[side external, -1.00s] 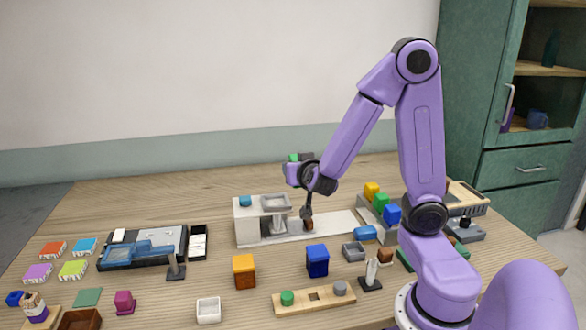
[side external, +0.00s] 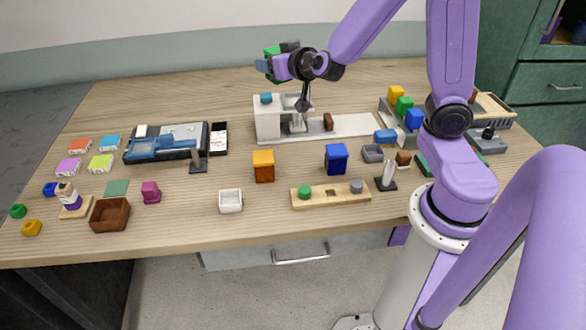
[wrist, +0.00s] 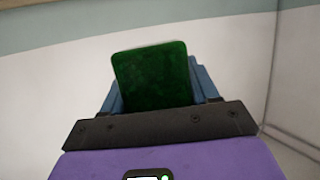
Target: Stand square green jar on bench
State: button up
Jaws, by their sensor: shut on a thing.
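The square green jar (wrist: 152,78) shows dark green in the wrist view, between the blue fingers of my gripper (wrist: 156,92). In the side view the green jar (side external: 270,50) shows only in part, at my gripper (side external: 272,64). My gripper is shut on it and holds it in the air, above the back of the bench (side external: 190,98). The jar's far side and lower part are hidden.
A white station (side external: 266,122) stands below my gripper. An orange block-like jar (side external: 263,168) and a blue one (side external: 337,158) stand in front of it. A wooden strip (side external: 325,202) lies at the front. Bare wood shows at back left.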

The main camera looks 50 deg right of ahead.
jog(key=w+a+n+y, duration=0.4)
jog(key=w+a+y, duration=0.1)
jog(key=a, duration=0.1)
jog(key=s+d+m+g+h, duration=0.3)
jog(key=s+d+m+h, duration=0.6)
jog(key=s+d, duration=0.5)
jog(key=shift+s+f+h, duration=0.25)
jog(key=shift+s+h, duration=0.2)
jog(key=shift+h, duration=0.35)
jog(key=shift+w+d, duration=0.1)
jog(key=shift+w+d+f, duration=0.8)
jog(key=shift+w+f, duration=0.8)
jog(key=shift+w, duration=0.5)
jog(key=shift+w+d+f, duration=0.75)
jog(key=shift+w+f, duration=0.8)
jog(key=shift+w, duration=0.6)
jog(key=shift+w+d+f, duration=0.8)
jog(key=shift+w+f, duration=0.8)
jog(key=shift+w, duration=0.5)
jog(key=shift+w+f, duration=0.2)
jog(key=shift+f, duration=1.35)
jog(key=shift+f, duration=0.15)
